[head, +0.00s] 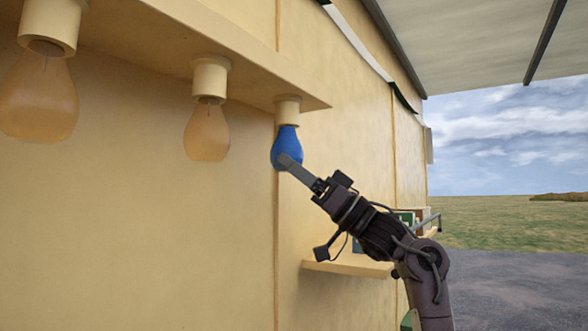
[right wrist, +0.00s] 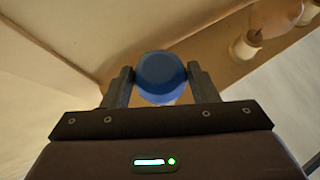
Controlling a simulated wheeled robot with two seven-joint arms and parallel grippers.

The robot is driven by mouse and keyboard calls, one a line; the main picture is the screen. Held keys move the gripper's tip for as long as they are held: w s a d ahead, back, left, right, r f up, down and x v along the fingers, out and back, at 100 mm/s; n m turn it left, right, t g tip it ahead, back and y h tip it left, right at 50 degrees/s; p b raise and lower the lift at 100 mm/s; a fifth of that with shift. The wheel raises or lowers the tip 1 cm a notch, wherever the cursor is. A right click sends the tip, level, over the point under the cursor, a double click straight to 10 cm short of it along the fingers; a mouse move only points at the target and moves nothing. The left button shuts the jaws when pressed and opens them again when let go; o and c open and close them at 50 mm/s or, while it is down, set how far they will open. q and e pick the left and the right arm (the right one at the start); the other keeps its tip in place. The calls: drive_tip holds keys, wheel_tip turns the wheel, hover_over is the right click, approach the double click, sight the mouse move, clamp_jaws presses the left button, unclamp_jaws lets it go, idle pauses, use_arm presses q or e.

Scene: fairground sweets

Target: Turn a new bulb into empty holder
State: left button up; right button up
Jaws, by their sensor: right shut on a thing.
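A blue bulb (head: 285,146) hangs neck up, directly under the cream holder (head: 287,109) at the right end of the row. Its top meets the holder's lower edge; how deep it sits inside I cannot tell. My right gripper (head: 287,163) comes from below right and is shut on the blue bulb. In the right wrist view, the blue bulb (right wrist: 161,76) shows its rounded end between the two fingers. That wrist view hides the bulb's neck and the holder's mouth. My left gripper is not in view.
Two clear amber bulbs hang in other holders to the left, the middle one (head: 207,131) and a nearer one (head: 39,97). A cream ledge (head: 250,60) carries the holders. A small shelf (head: 348,267) with boxes is behind my right arm.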

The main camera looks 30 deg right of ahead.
drive_tip(key=shift+r+p, duration=0.3)
idle(0.5)
drive_tip(key=o, duration=1.1)
drive_tip(key=m+t+h+b, duration=0.1)
drive_tip(key=t+h+b, duration=0.1)
drive_tip(key=t, duration=0.1)
drive_tip(key=shift+a+f+m+h, duration=0.15)
drive_tip(key=shift+f+m+h, duration=0.15)
drive_tip(key=shift+m+h, duration=0.1)
drive_tip(key=m+t+h, duration=0.1)
drive_tip(key=h, duration=0.1)
drive_tip(key=m+t+h+b, duration=0.1)
drive_tip(key=t+h, duration=0.1)
drive_tip(key=shift+s+a, duration=0.15)
drive_tip(key=m+t+h, duration=0.1)
drive_tip(key=h, duration=0.1)
drive_tip(key=m+t+h, duration=0.1)
drive_tip(key=h, duration=0.1)
drive_tip(key=shift+a+r+m+h+b, duration=0.2)
drive_tip(key=shift+m+h+b, duration=0.1)
drive_tip(key=shift+h, duration=0.1)
drive_tip(key=m+h, duration=0.2)
drive_tip(key=h, duration=0.2)
drive_tip(key=m+t+h, duration=0.1)
drive_tip(key=m+h, duration=0.1)
drive_tip(key=h, duration=0.3)
drive_tip(key=shift+a+b, duration=0.15)
drive_tip(key=shift+b, duration=0.2)
